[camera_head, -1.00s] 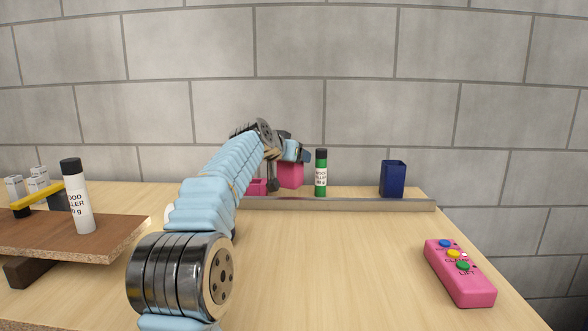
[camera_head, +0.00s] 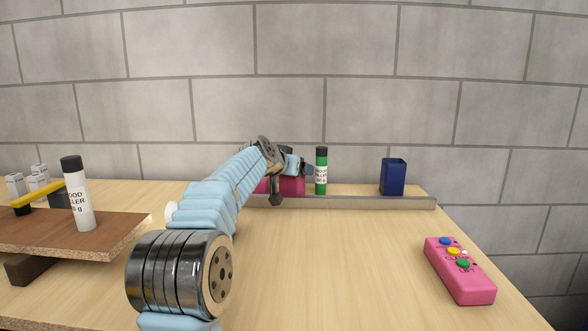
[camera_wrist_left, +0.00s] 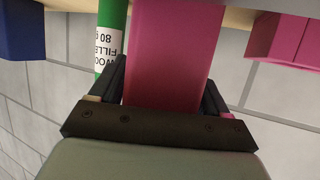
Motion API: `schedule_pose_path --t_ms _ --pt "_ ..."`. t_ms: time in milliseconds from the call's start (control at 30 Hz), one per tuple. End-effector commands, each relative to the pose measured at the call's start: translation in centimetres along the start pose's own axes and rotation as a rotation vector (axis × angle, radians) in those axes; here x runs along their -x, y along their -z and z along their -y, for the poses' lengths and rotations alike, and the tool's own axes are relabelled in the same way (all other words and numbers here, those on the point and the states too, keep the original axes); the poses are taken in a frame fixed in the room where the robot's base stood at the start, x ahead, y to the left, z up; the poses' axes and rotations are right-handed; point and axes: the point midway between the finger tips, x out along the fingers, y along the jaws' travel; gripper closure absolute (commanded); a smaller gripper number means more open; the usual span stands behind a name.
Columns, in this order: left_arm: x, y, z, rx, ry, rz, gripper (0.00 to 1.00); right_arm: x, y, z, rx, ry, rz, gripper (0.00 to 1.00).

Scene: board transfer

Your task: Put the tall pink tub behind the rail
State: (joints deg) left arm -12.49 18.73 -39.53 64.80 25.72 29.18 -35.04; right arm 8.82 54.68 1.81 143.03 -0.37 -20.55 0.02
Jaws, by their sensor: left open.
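The tall pink tub (camera_head: 294,186) stands behind the rail (camera_head: 350,203) in the head view, its foot hidden by the rail and part of it by my left arm. In the left wrist view the tub (camera_wrist_left: 170,55) lies between the two fingers of my left gripper (camera_wrist_left: 164,85). The gripper is open, with a finger on each side of the tub. In the head view my left gripper (camera_head: 300,168) is at the tub's top, partly hidden by its own wrist. My right gripper is not in view.
Behind the rail, a green bottle (camera_head: 321,172) stands close right of the tub, a blue container (camera_head: 393,177) farther right, and another pink object (camera_head: 262,186) to the left. A pink button box (camera_head: 460,272) lies at front right. A raised board (camera_head: 110,235) carries a white bottle (camera_head: 77,195).

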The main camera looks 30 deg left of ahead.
Motion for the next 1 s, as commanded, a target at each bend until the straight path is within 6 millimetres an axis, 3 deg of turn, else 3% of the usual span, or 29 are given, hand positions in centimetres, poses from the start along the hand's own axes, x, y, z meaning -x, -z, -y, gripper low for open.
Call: schedule_pose_path --t_ms 167,500,633,800,1000 --pt "0.8 0.3 -0.1 0.000 -0.002 -0.002 0.24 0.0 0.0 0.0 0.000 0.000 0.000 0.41" --pt "8.2 0.2 -0.2 0.001 -0.006 -0.005 0.24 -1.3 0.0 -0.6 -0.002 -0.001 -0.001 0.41" --pt "10.3 0.1 -0.1 0.002 -0.004 -0.004 0.24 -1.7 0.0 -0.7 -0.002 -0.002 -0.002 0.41" --pt "11.8 0.2 0.0 -0.001 -0.001 -0.001 0.24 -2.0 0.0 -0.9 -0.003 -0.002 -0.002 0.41" --pt "12.2 0.3 0.0 0.000 0.000 0.000 0.24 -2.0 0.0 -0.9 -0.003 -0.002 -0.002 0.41"
